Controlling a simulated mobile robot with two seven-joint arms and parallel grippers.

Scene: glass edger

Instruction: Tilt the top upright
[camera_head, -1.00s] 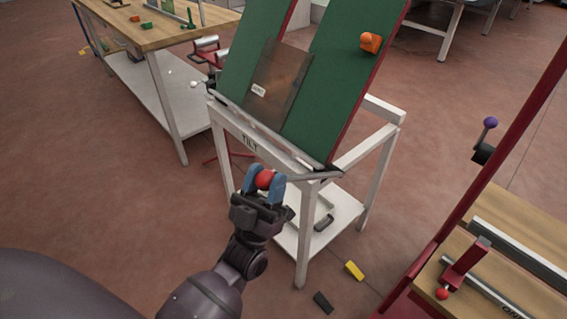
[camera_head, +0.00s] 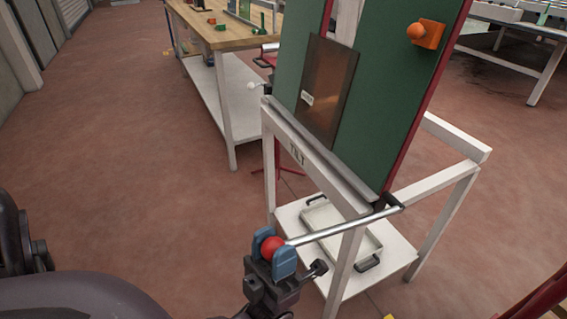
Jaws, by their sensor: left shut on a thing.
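The green top (camera_head: 386,95) of the white tilt stand (camera_head: 316,158) leans steeply, close to upright, with a brown glass pane (camera_head: 327,90) resting on its lower ledge. A metal lever (camera_head: 345,224) runs from the stand's right corner to a red ball knob (camera_head: 271,247). My left gripper (camera_head: 272,252) is shut on the red knob, with its blue fingers on either side of it. My right gripper is not in view.
An orange knob (camera_head: 428,33) sits on the top's upper right. A white tray (camera_head: 341,232) lies on the stand's lower shelf. A wooden workbench (camera_head: 223,35) stands behind on the left. Open floor (camera_head: 130,125) lies to the left.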

